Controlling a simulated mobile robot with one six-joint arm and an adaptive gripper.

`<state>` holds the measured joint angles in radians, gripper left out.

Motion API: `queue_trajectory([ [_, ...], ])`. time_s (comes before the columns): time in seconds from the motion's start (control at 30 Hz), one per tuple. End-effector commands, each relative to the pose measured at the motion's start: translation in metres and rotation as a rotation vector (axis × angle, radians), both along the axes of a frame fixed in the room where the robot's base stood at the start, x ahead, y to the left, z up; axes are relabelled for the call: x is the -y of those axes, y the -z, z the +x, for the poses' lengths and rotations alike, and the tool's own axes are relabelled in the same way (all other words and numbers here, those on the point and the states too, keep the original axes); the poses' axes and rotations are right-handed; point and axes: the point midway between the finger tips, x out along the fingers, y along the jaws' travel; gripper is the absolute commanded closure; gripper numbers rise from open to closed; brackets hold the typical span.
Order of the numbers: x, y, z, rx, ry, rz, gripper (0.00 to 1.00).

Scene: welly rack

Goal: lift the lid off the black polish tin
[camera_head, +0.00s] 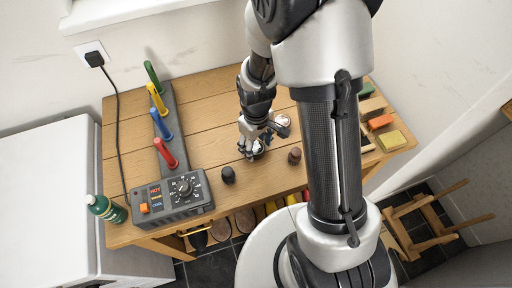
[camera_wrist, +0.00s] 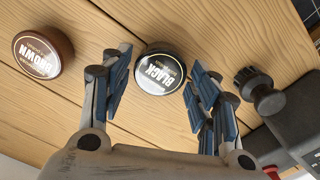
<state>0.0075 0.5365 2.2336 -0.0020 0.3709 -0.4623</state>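The black polish tin (camera_wrist: 160,72) is round, with a dark lid lettered BLACK and a pale rim. It lies flat on the wooden bench top. My gripper (camera_wrist: 158,84) is open, its blue-padded fingers on either side of the tin. A small gap shows at the left finger; whether the right finger touches the rim I cannot tell. In the head view my gripper (camera_head: 251,151) is low over the middle of the bench and largely hides the tin.
A brown tin (camera_wrist: 42,54) lies left of the black one in the wrist view. A dark knobbed piece (camera_wrist: 258,92) stands to the right.

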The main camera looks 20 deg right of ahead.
Motion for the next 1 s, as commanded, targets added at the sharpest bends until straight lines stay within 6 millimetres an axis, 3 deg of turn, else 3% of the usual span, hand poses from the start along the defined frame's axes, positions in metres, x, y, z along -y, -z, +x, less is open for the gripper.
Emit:
queue_trajectory([
  [0.23, 0.000, 0.000, 0.000, 0.000, 0.000, 0.000, 0.64],
  [0.63, 0.000, -0.008, 0.000, 0.001, 0.000, 0.000, 0.65],
  [0.83, 0.000, -0.037, 0.001, 0.004, 0.000, 0.000, 0.65],
  [1.0, 0.000, -0.083, 0.002, 0.007, 0.000, 0.000, 0.65],
])
